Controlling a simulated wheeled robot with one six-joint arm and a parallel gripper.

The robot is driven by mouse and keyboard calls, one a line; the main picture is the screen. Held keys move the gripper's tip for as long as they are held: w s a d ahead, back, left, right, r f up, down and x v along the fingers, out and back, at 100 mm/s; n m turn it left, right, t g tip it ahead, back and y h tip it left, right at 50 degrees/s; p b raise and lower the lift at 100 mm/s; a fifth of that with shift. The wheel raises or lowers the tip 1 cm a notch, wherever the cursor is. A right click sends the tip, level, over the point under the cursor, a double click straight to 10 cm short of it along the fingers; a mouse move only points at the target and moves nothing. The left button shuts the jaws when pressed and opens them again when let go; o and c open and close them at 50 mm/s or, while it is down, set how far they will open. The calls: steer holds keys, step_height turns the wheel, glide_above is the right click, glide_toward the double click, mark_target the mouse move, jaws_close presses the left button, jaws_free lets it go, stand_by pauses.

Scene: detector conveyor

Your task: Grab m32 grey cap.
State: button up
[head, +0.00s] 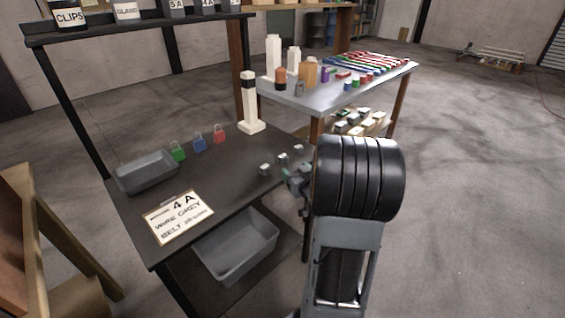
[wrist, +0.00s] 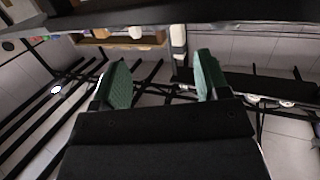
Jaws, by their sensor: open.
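Three small grey caps stand in a slanting row near the right edge of the dark table: a near one (head: 265,169), a middle one (head: 283,159) and a far one (head: 298,149). Their size markings are too small to read, so I cannot tell which is the m32. My gripper (head: 291,175) is at the table's right edge, close to the caps, partly hidden by my arm. In the wrist view my gripper (wrist: 160,82) shows two green-padded fingers spread apart with nothing between them. No cap can be made out in the wrist view.
The dark table (head: 222,170) also holds a grey tray (head: 147,184), green (head: 177,151), blue (head: 199,142) and red (head: 219,133) padlocks, a white-and-black post (head: 249,105) and a sign (head: 179,216). A grey bin (head: 236,262) sits below. A second table (head: 300,98) stands behind.

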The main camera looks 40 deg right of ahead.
mark_target(284, 157)
steer(key=x, duration=1)
steer(key=shift+w+r, duration=0.1)
steer(key=shift+r, duration=0.25)
steer(key=shift+c, duration=0.5)
steer(key=c, duration=0.9)
